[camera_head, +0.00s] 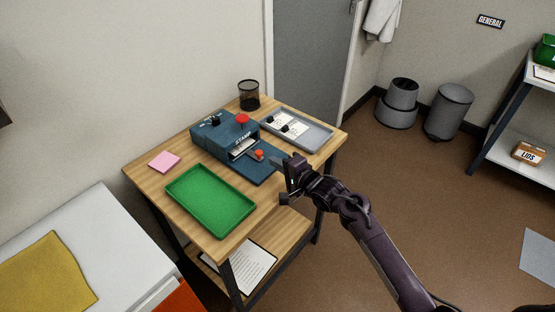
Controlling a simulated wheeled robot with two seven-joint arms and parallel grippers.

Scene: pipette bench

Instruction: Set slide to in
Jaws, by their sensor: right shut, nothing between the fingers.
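A dark blue stamp machine (219,132) stands on the wooden table (232,228), with the word STAMP on its front. A red button (243,118) and a black knob (215,121) are on its top. Its slide shows at the front opening as a flat piece with an orange-red knob (259,155), out over the blue base plate (258,174). A white card (241,147) shows at the opening. My right gripper (284,182) is shut and empty, at the right edge of the base plate, a little right of and below the knob. My left gripper is not in view.
A green tray (211,202) lies at the front of the table and a grey tray (314,134) with cards and black-handled items at the back right. A pink note pad (164,162) and a black mesh cup (249,95) are also on the table.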

